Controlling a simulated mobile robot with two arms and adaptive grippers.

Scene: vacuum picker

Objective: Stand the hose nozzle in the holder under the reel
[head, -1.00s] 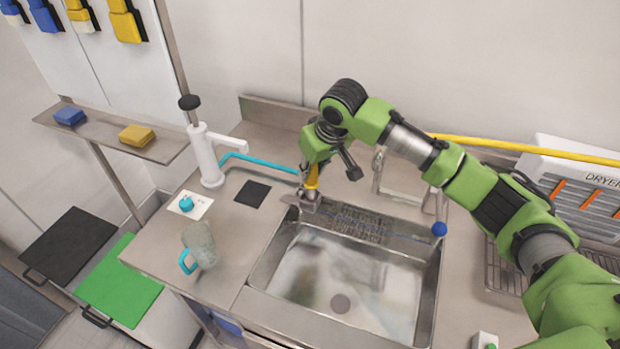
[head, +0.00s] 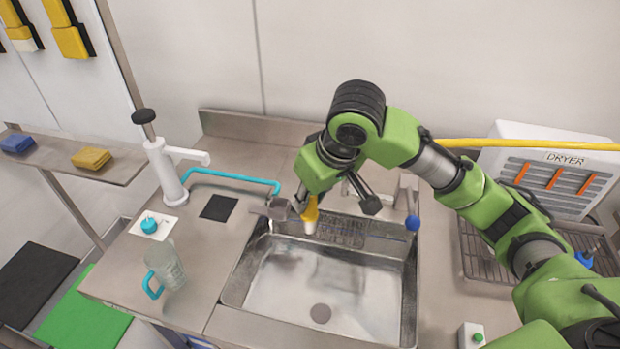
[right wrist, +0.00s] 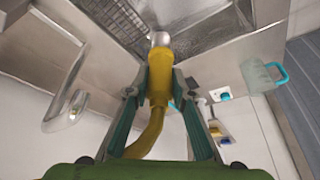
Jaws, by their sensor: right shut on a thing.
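The yellow hose nozzle (head: 311,213) with a pale tip is over the back left part of the sink, tip pointing down. My right gripper (head: 308,204) is shut on it. In the right wrist view, the nozzle (right wrist: 158,82) is between the two fingers (right wrist: 159,90), its tip toward the sink and its yellow hose bending back below. A yellow hose (head: 540,144) also runs along the wall to the right edge. I cannot make out the reel or the holder. My left gripper is not in view.
The steel sink (head: 229,294) is below the nozzle. A tap with a blue ball (head: 412,223) stands at its back right. A white pump (head: 164,170), clear jug (head: 166,266) and black pad (head: 219,207) are left. A dryer (head: 555,165) and rack (head: 478,262) are right.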

